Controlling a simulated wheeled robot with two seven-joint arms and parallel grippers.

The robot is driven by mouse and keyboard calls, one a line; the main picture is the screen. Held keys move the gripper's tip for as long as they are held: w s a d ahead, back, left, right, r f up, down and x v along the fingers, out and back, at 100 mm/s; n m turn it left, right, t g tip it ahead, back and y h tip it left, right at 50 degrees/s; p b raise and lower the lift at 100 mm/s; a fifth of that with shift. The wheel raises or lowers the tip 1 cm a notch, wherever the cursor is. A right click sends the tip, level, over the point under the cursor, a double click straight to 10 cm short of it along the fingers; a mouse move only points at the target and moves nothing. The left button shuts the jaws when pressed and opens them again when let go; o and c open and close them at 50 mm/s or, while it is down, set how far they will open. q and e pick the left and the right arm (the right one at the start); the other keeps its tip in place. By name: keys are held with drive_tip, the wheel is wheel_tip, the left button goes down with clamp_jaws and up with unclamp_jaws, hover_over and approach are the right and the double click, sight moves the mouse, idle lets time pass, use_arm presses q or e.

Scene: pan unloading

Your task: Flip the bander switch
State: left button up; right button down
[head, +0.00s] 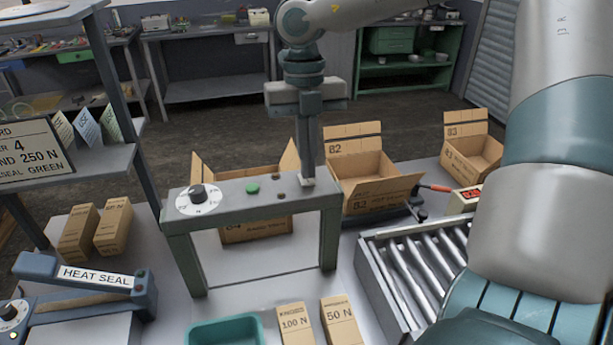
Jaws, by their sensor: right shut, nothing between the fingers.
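The bander is a grey arch-shaped frame (240,198) standing on the table in the middle of the head view. Its top bar carries a black dial knob (198,193) on a white scale at the left, a green button (252,189), and two small dark parts (280,195) to its right. A small pale piece (307,183) shows near the bar's right end; I cannot tell whether it is the switch. My right gripper (307,176) points down with shut, empty fingers over that right end. Its tips hide part of that spot, and contact is unclear. My left gripper is not in view.
Open cardboard boxes (370,190) stand behind the bander. A roller conveyor (385,290) is at the right, a heat sealer (90,275) at the lower left. A teal tray (225,331) and two small cartons (295,325) lie in front. A sign (35,152) stands on the left shelf.

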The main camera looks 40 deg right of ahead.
drive_tip(key=shift+f+b, duration=0.7)
drive_tip(key=shift+b, duration=0.1)
idle(1.0)
drive_tip(key=shift+r, duration=0.1)
wheel_tip(320, 180, up, 7)
drive_tip(key=p, duration=0.2)
idle(0.7)
idle(0.7)
